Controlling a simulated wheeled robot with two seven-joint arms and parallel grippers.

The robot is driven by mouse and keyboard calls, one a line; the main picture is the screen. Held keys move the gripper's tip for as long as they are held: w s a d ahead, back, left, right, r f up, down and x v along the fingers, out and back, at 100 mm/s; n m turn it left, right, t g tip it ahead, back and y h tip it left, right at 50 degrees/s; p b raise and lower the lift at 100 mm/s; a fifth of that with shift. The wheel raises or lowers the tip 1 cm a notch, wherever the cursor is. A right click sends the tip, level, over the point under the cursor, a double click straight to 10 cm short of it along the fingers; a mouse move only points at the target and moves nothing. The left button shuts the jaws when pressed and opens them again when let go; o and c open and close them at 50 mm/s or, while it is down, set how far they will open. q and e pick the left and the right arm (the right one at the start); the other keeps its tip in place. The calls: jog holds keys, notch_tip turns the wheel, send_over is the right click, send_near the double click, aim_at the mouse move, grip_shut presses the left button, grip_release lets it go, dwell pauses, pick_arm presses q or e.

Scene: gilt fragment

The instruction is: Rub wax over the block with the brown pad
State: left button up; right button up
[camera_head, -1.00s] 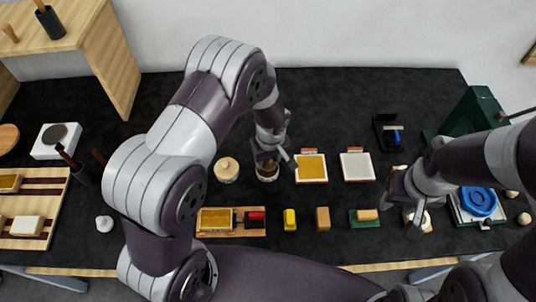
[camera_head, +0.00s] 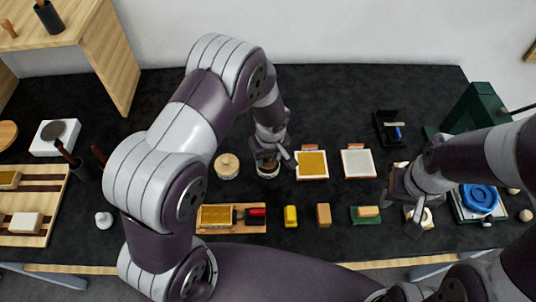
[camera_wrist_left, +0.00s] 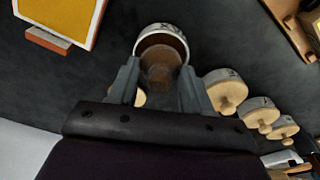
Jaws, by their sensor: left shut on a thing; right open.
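My left gripper (camera_head: 270,155) is shut at an open jar (camera_head: 267,172) with a pale rim. In the left wrist view, my fingers (camera_wrist_left: 160,88) point at the jar (camera_wrist_left: 138,42), with a brown thing (camera_wrist_left: 160,75) between them at its mouth. It looks like the brown pad, mostly hidden by fingers and jar. A gilt-faced block (camera_head: 216,216) lies on a wooden board (camera_head: 235,230) at the front, beside a red and black piece (camera_head: 256,213). My right gripper (camera_head: 402,207) is open near a white round thing (camera_head: 424,217); I see nothing held in it.
A lidded jar (camera_head: 227,166) stands left of the open one. Gold (camera_head: 312,163) and white (camera_head: 357,162) squares lie right. A yellow piece (camera_head: 290,216), a tan block (camera_head: 323,214) and a green pad (camera_head: 365,216) line the front. A blue coil (camera_head: 480,200) lies far right.

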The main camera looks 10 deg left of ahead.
pick_arm(q)
jog(key=shift+s+f+b, duration=0.1)
jog(key=shift+f+b, duration=0.4)
dwell(1.2)
notch_tip(320, 180, up, 7)
jog(key=p, duration=0.5)
jog(key=shift+r, duration=0.15)
dwell(0.3)
dwell(0.4)
